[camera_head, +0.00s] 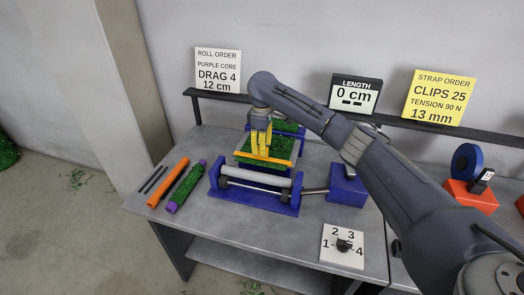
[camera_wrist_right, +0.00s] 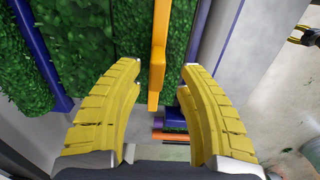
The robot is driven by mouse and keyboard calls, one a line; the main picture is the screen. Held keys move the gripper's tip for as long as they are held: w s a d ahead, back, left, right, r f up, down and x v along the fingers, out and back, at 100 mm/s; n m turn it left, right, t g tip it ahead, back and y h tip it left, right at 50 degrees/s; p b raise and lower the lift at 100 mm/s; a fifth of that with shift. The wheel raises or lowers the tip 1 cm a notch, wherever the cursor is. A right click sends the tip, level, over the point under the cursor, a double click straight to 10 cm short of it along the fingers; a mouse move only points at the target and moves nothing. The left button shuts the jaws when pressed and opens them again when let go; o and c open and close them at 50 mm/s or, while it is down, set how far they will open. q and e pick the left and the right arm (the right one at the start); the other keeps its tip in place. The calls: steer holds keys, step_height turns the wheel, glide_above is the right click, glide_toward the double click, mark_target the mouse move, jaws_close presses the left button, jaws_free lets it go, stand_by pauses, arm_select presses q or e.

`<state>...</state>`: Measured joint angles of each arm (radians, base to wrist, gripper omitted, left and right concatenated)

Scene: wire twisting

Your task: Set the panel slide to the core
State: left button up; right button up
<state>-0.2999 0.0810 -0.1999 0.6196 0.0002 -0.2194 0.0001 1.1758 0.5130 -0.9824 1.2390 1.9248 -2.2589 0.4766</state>
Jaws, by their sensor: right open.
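My right gripper (camera_head: 261,146) is over the blue roller frame (camera_head: 293,209), its yellow fingers pointing down at the orange bar (camera_head: 276,162). In the right wrist view the gripper (camera_wrist_right: 160,68) is open, and the orange bar (camera_wrist_right: 157,72) lies between the fingertips with a gap on both sides. Green turf (camera_head: 245,158) lies beneath the bar. A purple-ended core (camera_head: 171,207) wrapped in green lies left of the frame, beside an orange core (camera_head: 168,182). A white panel (camera_head: 330,258) numbered 1 to 4 has a black dial (camera_head: 343,245). I cannot tell which part is the slide.
A grey roller (camera_head: 255,177) spans the frame's front. A blue box (camera_head: 347,187) stands at its right. A length display (camera_head: 355,94) reads 0 cm. The roll order card (camera_head: 217,70) names the purple core, drag 4 and 12 cm. A yellow strap card (camera_head: 438,97) stands farther right.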

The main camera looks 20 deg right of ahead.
step_height(320, 180, up, 10)
stand_by(0.5)
steer(key=shift+f, duration=0.15)
